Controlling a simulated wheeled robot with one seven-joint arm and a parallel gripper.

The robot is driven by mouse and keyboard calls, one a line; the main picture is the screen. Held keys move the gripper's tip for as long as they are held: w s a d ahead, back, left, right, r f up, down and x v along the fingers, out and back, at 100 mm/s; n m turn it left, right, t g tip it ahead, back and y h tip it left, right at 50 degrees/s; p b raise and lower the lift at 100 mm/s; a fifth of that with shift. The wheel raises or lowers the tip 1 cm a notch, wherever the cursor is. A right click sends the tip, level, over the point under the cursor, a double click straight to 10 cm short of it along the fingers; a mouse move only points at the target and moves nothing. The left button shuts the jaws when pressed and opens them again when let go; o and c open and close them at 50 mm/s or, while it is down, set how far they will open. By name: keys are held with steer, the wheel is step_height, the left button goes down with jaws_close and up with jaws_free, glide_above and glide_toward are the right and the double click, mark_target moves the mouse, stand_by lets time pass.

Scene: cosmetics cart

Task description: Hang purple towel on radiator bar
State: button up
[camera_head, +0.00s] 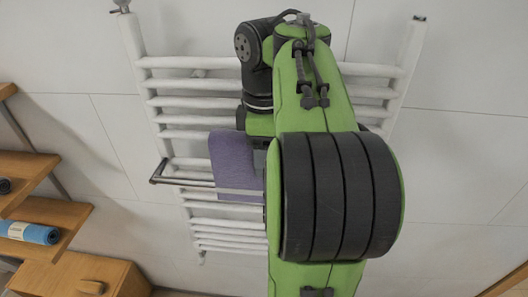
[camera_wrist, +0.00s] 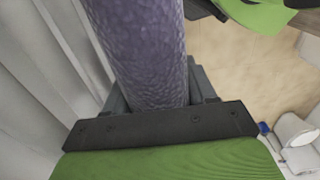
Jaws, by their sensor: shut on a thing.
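The purple towel (camera_head: 232,160) shows in the head view in front of the white radiator (camera_head: 182,108), left of my arm, which hides its right part. The metal radiator bar (camera_head: 185,182) sticks out at the left and runs to the right, across the towel's lower part. I cannot tell whether the towel lies over the bar or behind it. In the wrist view my gripper (camera_wrist: 157,92) is shut on the towel (camera_wrist: 145,45), which fills the space between the fingers.
Wooden shelves (camera_head: 45,182) stand at the left, with a rolled blue thing (camera_head: 30,233) on one. A wooden cabinet (camera_head: 80,275) is below them. White wall surrounds the radiator. A white object (camera_wrist: 297,135) stands on the floor at the right of the wrist view.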

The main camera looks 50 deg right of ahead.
mark_target(264, 194)
step_height(264, 194, down, 12)
steer(key=b, duration=1.1)
steer(key=o, duration=1.2)
steer(key=shift+r, duration=0.1)
step_height(264, 194, up, 16)
steer(key=p, duration=1.5)
steer(key=shift+p, duration=0.4)
steer(key=shift+a+f, duration=0.15)
steer(key=shift+f, duration=0.1)
